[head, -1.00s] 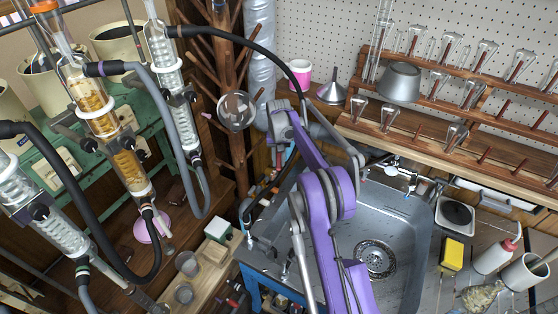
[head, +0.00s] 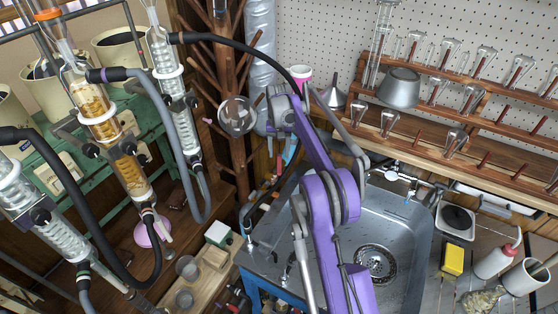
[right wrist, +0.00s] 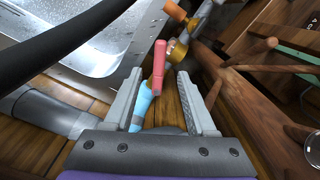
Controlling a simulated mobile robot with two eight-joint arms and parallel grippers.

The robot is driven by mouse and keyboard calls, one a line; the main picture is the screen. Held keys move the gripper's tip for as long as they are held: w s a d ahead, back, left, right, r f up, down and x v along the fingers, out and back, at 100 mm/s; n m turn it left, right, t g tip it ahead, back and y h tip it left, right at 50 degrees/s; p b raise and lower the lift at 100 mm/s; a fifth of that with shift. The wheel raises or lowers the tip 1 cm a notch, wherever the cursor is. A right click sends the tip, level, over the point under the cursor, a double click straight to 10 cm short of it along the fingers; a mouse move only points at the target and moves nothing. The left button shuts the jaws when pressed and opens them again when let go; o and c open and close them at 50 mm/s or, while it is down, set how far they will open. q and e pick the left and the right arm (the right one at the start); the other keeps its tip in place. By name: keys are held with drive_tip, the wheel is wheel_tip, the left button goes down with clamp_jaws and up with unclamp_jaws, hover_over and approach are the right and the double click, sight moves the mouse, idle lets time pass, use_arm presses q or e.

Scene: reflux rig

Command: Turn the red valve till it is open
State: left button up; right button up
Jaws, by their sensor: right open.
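The red valve handle (right wrist: 158,66) is a short red lever in the right wrist view. It stands lengthwise in the picture, between the fingertips of my right gripper (right wrist: 159,76). The two grey fingers are open, one on each side of it, with a visible gap to both. A light blue piece (right wrist: 142,104) shows just below the handle's near end, between the fingers. A brass fitting (right wrist: 178,50) is right beside the handle. In the head view my right arm reaches past the sink's left side, and its fingertips cannot be made out. My left gripper is not in view.
The metal sink (head: 400,232) lies right of the arm. A wooden peg stand (head: 232,60) with branching pegs is close by; its branches (right wrist: 262,68) show at right in the wrist view. A black hose (right wrist: 60,42) crosses the wrist view's upper left. Glass condensers (head: 175,85) stand at left.

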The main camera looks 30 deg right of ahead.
drive_tip(key=shift+r, duration=1.9)
drive_tip(key=shift+c, duration=0.2)
drive_tip(key=shift+f, duration=0.1)
drive_tip(key=shift+c, duration=1.1)
drive_tip(key=s+d+f+t, duration=0.1)
drive_tip(key=s+d+f+t+y, duration=0.1)
drive_tip(key=s, duration=0.1)
drive_tip(key=shift+d+f+n+t+y, duration=0.1)
drive_tip(key=shift+d+n+t+y, duration=0.05)
drive_tip(key=shift+n+t+y, duration=0.2)
clamp_jaws()
drive_tip(key=t, duration=0.4)
approach(279, 169)
wheel_tip(279, 169, down, 7)
drive_tip(key=w+d, duration=0.1)
drive_tip(key=w, duration=0.2)
drive_tip(key=shift+n, duration=0.35)
